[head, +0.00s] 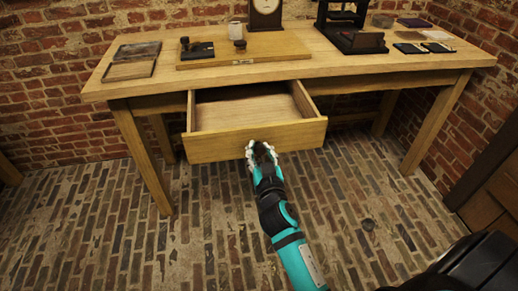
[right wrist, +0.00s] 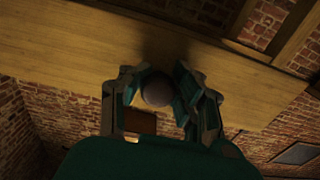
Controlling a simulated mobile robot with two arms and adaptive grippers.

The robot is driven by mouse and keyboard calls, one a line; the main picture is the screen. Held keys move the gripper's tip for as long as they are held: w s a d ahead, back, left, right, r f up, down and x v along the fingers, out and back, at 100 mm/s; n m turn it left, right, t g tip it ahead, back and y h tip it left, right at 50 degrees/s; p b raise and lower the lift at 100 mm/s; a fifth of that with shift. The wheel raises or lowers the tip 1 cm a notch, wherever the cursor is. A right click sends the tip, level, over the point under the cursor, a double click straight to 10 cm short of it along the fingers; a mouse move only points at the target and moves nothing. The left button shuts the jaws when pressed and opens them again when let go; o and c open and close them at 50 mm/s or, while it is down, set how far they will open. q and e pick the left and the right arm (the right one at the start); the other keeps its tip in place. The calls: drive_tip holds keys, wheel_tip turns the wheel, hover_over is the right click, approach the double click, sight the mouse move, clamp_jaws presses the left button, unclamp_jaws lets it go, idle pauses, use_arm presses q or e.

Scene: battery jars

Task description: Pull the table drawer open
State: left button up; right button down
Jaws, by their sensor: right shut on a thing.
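The table (head: 350,68) is light wood, and its drawer (head: 228,144) stands well open, with an empty inside showing in the head view. My right gripper (head: 262,150) is at the middle of the drawer front. In the right wrist view my right gripper (right wrist: 160,95) is shut on a round dark knob (right wrist: 157,90) on the wooden drawer front (right wrist: 85,60). The knob is hidden behind the gripper in the head view. My left gripper is not in view.
On the tabletop are an open wooden box (head: 130,70), a board (head: 280,48) with small items, a clock (head: 265,12), a black stand (head: 345,30) and flat dark items (head: 410,48). Brick walls stand behind and right. The brick floor (head: 100,240) in front is mostly clear.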

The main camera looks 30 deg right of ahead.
idle(0.3)
drive_tip(key=c, duration=1)
unclamp_jaws()
wheel_tip(320, 180, up, 10)
drive_tip(key=shift+s, duration=0.1)
